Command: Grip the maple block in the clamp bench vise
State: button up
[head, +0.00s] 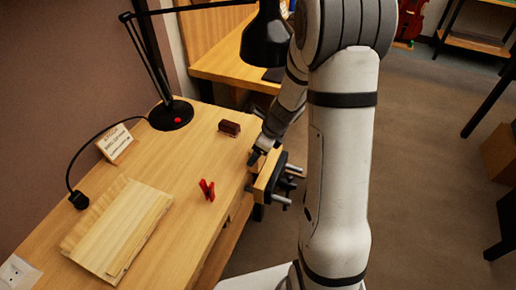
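The clamp bench vise (284,188) is on the right edge of the workbench, with dark metal parts and light handles or rods. An upright tan wooden piece (264,184) is at its bench side; I cannot tell whether this is a vise jaw or the maple block. My gripper (257,156) points down and left just above the vise's far end. It is small and partly dark against the bench, so its opening and any contents are unclear. My arm covers part of the view right of the vise.
Pale boards (118,228) lie at the bench's front left. A red clip-like object (207,190) stands mid-bench, and a dark red-brown block (229,128) lies beyond it. A black lamp (171,114) and a small sign (115,144) stand along the left. Bench between them is clear.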

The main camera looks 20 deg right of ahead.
jog(key=shift+f+b, duration=1.6)
jog(key=shift+f, duration=0.35)
jog(key=shift+r, duration=0.2)
jog(key=shift+r+p, duration=2.55)
jog(key=shift+p, duration=0.1)
jog(key=shift+f, duration=0.25)
jog(key=shift+f, duration=0.3)
jog(key=shift+f+b, duration=2.1)
jog(key=shift+f, duration=0.1)
jog(key=o, duration=1)
